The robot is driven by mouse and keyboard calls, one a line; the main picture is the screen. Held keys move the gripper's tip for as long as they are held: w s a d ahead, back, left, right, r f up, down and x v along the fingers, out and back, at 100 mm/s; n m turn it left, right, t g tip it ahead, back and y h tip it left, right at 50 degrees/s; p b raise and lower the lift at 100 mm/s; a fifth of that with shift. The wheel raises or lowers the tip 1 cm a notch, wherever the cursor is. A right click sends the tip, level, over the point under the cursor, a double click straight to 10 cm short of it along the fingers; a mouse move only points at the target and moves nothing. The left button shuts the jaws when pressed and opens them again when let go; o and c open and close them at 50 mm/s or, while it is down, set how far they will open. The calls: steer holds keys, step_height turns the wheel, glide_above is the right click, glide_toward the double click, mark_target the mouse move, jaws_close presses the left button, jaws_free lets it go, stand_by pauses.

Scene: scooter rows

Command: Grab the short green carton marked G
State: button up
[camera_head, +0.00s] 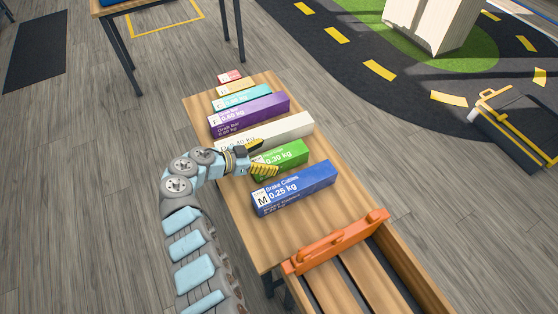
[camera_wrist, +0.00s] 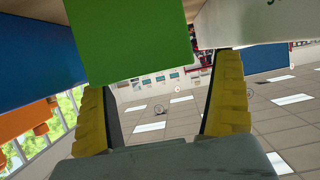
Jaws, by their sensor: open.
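The short green carton (camera_head: 291,155) lies on the wooden table between a white carton and a blue one. Its label reads 0.30 kg, and my gripper hides its left part, so I cannot read the letter. My gripper (camera_head: 262,158) is open at the carton's left end, one yellow finger toward the white carton and one toward the blue carton. In the wrist view the green carton (camera_wrist: 130,40) fills the upper middle, between and beyond the fingertips of my gripper (camera_wrist: 162,72). I cannot tell whether the fingers touch it.
The white carton (camera_head: 290,128) and blue carton (camera_head: 300,186) flank the green one closely. Purple (camera_head: 262,110), teal (camera_head: 250,94), tan (camera_head: 240,84) and red (camera_head: 230,76) cartons line up behind. A wooden crate with an orange end (camera_head: 338,242) stands at the front.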

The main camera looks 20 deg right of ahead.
mark_target(278, 155)
steer(key=x, duration=0.4)
steer(key=shift+s+d+f+b, duration=0.15)
steer(key=shift+d+f+b, duration=0.1)
steer(key=shift+b, duration=0.15)
steer(key=shift+r, duration=0.1)
steer(key=c, duration=1.4)
steer(key=shift+o, duration=0.2)
steer(key=shift+r, duration=0.1)
